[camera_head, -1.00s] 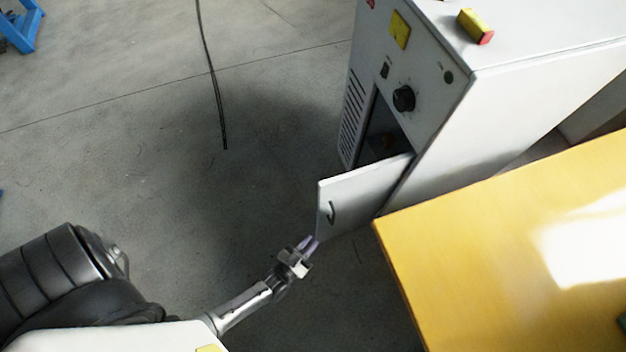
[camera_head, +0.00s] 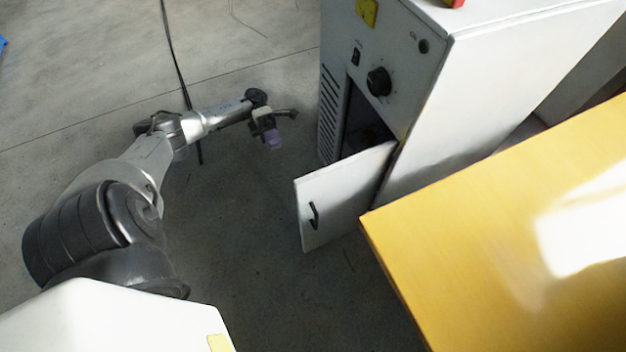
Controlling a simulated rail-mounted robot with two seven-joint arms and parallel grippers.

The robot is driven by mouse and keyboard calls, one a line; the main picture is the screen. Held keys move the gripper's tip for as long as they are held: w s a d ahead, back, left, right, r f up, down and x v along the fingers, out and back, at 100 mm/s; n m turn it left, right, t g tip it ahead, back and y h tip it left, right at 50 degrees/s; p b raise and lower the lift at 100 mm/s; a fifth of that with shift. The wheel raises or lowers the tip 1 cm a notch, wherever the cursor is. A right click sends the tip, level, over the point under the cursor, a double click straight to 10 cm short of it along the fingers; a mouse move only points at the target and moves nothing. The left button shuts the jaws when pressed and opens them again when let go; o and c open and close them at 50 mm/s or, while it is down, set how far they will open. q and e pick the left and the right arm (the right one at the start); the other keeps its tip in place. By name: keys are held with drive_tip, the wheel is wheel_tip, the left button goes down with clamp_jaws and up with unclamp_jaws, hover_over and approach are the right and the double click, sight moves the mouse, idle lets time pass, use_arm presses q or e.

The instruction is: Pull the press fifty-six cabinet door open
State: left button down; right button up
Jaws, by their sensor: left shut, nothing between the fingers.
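The press cabinet (camera_head: 500,85) is a pale grey box at the upper right. Its small door (camera_head: 340,196) stands swung well out from the front, hinged on the side by the yellow table. A dark handle (camera_head: 313,215) is near the door's free edge. The opening (camera_head: 365,125) behind it shows a dark interior, partly hidden by the door. My left gripper (camera_head: 274,141) is shut and empty, left of the opening and apart from the door and its handle. My right gripper is not in view.
A yellow table (camera_head: 480,235) fills the lower right, its corner close to the door's hinge side. A black cable (camera_head: 170,45) hangs or lies at the upper left. Grey floor (camera_head: 265,210) is clear left of the door.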

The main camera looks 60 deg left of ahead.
use_arm(q)
drive_tip(key=s+d+p, duration=0.1)
drive_tip(key=d+p, duration=0.1)
drive_tip(key=d, duration=1.1)
drive_tip(key=shift+s+d+r+p, duration=0.15)
drive_tip(key=shift+p, duration=0.15)
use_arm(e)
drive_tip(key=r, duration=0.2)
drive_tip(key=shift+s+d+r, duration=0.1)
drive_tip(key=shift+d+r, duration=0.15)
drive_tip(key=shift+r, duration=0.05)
